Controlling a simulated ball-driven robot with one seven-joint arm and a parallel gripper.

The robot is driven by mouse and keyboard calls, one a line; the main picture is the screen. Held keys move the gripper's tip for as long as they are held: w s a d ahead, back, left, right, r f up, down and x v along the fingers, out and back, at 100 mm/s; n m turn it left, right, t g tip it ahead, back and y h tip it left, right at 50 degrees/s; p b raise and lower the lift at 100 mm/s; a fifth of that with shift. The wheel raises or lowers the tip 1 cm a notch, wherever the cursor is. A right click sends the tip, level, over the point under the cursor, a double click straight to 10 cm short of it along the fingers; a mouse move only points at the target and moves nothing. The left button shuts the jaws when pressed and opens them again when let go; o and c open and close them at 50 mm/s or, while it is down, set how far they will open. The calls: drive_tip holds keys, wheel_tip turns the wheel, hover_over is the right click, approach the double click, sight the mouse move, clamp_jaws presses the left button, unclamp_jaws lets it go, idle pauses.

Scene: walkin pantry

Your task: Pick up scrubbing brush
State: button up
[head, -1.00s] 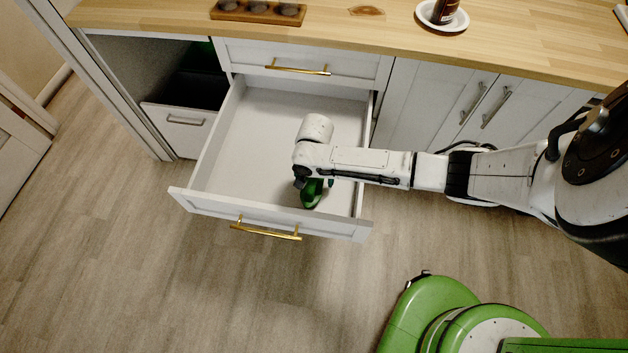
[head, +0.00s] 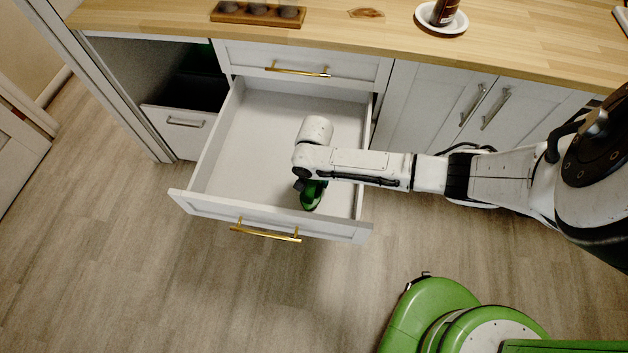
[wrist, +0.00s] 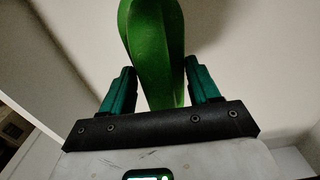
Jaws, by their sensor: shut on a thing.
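A green object (head: 311,197), which appears to be the scrubbing brush, is in the open white drawer (head: 262,110), near the drawer's front. In the wrist view the green brush (wrist: 153,45) is smooth and rounded and runs up between my gripper's two teal fingers. My gripper (wrist: 156,88) is shut on it. In the head view my gripper (head: 311,184) points down into the drawer and is mostly hidden by my wrist. Any bristles are hidden. I cannot tell whether the brush touches the drawer floor.
The drawer front (head: 270,217) has a gold handle. Cabinet doors (head: 470,105) stand right of the drawer. The drawer's left half is empty.

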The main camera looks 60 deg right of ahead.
wheel_tip(320, 180, up, 10)
drive_tip(key=shift+p, duration=0.45)
